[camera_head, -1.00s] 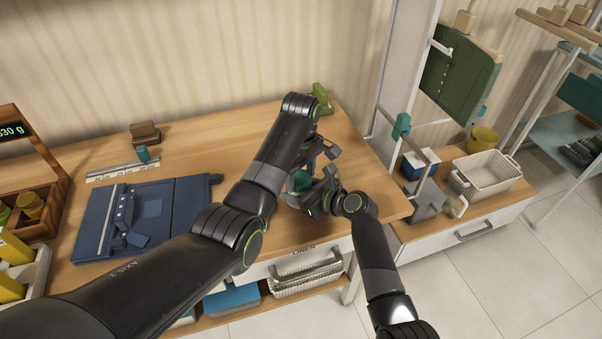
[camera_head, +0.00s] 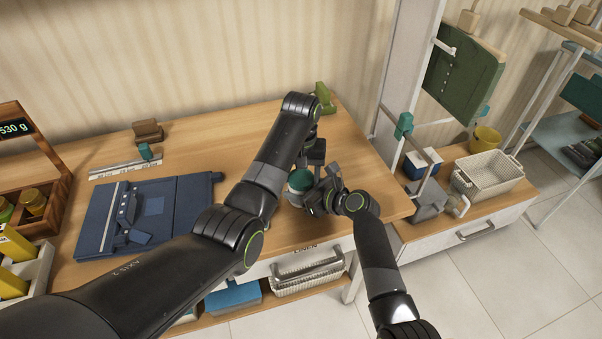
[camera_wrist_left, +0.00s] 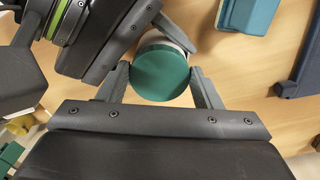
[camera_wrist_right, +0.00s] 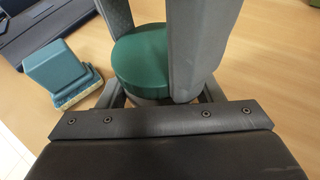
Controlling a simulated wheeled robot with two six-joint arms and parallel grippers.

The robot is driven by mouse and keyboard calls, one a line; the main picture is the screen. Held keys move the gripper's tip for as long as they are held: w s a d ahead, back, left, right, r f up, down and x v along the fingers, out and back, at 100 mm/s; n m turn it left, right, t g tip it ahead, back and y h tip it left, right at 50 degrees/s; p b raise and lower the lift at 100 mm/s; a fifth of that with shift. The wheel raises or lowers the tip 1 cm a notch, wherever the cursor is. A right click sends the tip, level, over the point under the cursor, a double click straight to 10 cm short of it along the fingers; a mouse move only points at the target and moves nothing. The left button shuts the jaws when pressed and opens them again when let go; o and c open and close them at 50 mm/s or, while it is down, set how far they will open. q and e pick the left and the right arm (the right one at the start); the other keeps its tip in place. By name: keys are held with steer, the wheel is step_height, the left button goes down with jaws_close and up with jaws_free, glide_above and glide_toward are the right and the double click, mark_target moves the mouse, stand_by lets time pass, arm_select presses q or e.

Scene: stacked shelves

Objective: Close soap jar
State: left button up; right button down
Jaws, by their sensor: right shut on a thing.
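The soap jar (camera_head: 297,197) stands on the wooden table near its front edge, with a round green lid (camera_head: 300,181) on top. The lid also shows in the left wrist view (camera_wrist_left: 160,72) and the right wrist view (camera_wrist_right: 143,62). I cannot tell how tightly it sits. My right gripper (camera_head: 318,192) is shut on the jar's pale body, below the lid. My left gripper (camera_head: 316,155) points down over the jar from above. Its fingers stand on either side of the lid, seemingly open with a narrow gap. The arms partly hide the jar.
A blue-teal block with a pale base (camera_wrist_right: 60,72) lies close to the jar. A dark blue folder-like board (camera_head: 140,215) lies to the left, and a green object (camera_head: 325,98) stands at the back. The table's front and right edges are near my right arm.

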arm_select(q)
steer(key=o, duration=0.4)
steer(key=shift+d, duration=0.1)
steer(key=shift+s+d, duration=0.1)
steer(key=shift+r, duration=2.35)
steer(key=shift+a+f, duration=0.1)
steer(key=shift+a, duration=0.1)
steer(key=shift+c, duration=0.4)
steer(key=n, duration=0.1)
steer(key=r+n, duration=0.1)
steer(key=n, duration=0.1)
steer(key=shift+w+r, duration=0.15)
steer(key=shift+w, duration=0.05)
steer(key=n, duration=0.2)
steer(key=r+n, duration=0.1)
steer(key=n, duration=0.1)
steer(key=r+n, duration=0.1)
steer(key=n, duration=0.1)
steer(key=shift+w, duration=0.1)
